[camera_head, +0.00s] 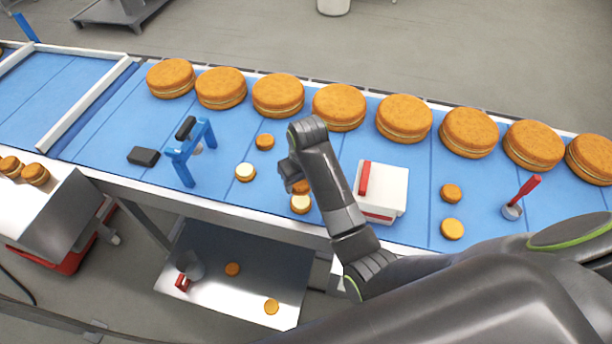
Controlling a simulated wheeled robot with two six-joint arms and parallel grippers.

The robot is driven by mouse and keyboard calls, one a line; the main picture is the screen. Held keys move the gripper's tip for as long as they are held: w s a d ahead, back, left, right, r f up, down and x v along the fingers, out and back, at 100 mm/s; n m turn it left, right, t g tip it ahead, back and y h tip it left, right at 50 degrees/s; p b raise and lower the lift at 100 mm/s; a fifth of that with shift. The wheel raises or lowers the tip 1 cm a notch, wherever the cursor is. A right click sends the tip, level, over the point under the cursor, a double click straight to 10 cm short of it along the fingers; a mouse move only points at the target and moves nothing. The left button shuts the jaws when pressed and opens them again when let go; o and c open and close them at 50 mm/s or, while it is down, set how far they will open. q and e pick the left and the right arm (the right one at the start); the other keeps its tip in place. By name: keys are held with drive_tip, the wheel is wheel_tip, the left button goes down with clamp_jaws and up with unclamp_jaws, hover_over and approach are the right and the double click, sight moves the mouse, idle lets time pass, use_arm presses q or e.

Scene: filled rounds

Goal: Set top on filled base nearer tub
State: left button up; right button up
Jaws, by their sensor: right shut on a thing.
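My right gripper (292,180) is shut on a small brown round top (301,187). It holds the top just above or against a filled base (300,204) with pale cream; the arm partly hides the top, and I cannot tell whether the two touch. This base lies left of the white tub (393,190), which has a red handle lying on it. Another filled base (245,172) lies further left, further from the tub. My left gripper is not in view.
A loose round (265,142) lies behind the bases; two more (451,193) (452,229) lie right of the tub. A blue stand (190,152), a black block (143,156) and a red-handled tool (521,197) stand on the blue belt (110,135). Large filled rounds (404,118) line its back.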

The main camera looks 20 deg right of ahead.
sight(301, 201)
drive_tip(key=shift+d+f, duration=0.15)
drive_tip(key=shift+f, duration=1.35)
drive_tip(key=shift+a+f, duration=0.2)
drive_tip(key=shift+f, duration=0.7)
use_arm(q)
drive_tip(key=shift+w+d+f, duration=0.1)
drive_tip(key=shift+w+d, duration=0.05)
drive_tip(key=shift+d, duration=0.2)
use_arm(e)
drive_tip(key=shift+f, duration=0.3)
use_arm(q)
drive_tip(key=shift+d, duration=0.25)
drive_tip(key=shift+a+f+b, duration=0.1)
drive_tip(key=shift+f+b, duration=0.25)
drive_tip(key=shift+b, duration=0.05)
use_arm(e)
drive_tip(key=shift+f, duration=0.75)
drive_tip(key=o, duration=0.8)
drive_tip(key=shift+c, duration=0.2)
